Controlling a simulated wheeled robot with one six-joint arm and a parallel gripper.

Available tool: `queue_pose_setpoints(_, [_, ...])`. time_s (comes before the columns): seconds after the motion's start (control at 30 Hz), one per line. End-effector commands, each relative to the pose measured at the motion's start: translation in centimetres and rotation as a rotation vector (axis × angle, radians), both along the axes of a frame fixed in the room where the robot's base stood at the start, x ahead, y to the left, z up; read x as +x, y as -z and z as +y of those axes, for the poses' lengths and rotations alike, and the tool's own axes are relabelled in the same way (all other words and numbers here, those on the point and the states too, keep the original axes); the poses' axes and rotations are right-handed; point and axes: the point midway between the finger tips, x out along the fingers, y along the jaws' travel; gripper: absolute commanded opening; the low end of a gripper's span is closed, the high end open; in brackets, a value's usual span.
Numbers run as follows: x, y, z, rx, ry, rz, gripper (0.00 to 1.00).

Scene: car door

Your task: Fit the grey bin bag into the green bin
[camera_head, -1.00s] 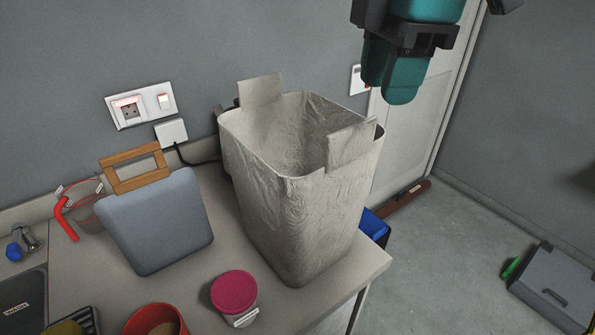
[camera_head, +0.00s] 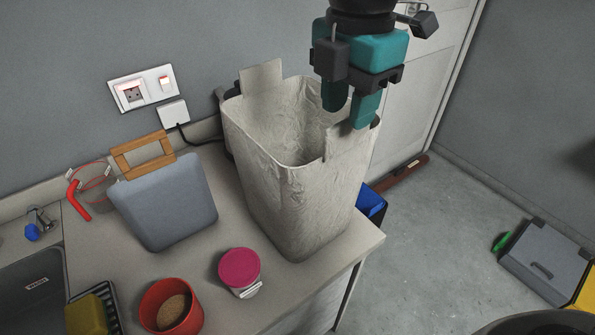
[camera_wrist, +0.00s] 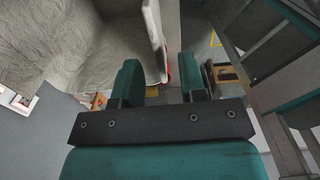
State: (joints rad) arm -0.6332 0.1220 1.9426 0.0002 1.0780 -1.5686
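The grey bin bag (camera_head: 290,190) stands upright and open-mouthed on the counter, crinkled, with a flap at its back left rim and another flap (camera_head: 345,143) at its right rim. My gripper (camera_head: 349,114) is above the right rim, open, with its fingers pointing down. In the wrist view the fingers of my gripper (camera_wrist: 160,82) are apart, and the flap (camera_wrist: 154,35) reaches between them, with a gap to the right finger. Contact with the left finger cannot be told. No bin is clearly seen as green; a dark round rim (camera_head: 540,326) shows at the bottom right edge, mostly cut off.
On the counter (camera_head: 215,290) are a blue-grey container (camera_head: 165,205) with a wooden handle, a pink-lidded tub (camera_head: 239,268) and a red pot (camera_head: 170,307). A sink lies at left. A grey case (camera_head: 545,262) stands on the open floor at right.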

Motion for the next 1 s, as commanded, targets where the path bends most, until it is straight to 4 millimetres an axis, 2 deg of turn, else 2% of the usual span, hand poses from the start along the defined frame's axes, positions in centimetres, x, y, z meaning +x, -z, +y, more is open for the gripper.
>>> queue_pose_setpoints(0.13, [0.2,1.2,-0.3,-0.002,0.001,0.003,0.38])
queue_pose_setpoints(0.4, [0.5,4.9,-0.6,-0.001,0.0,0.002,0.38])
queue_pose_setpoints(0.67, [0.5,5.3,-0.6,0.001,0.001,-0.001,0.38])
queue_pose_setpoints(0.83, [0.5,5.3,-0.6,0.001,0.001,-0.001,0.0])
queue_pose_setpoints(1.0, [0.5,5.2,-0.6,0.001,0.0,-0.001,0.0])
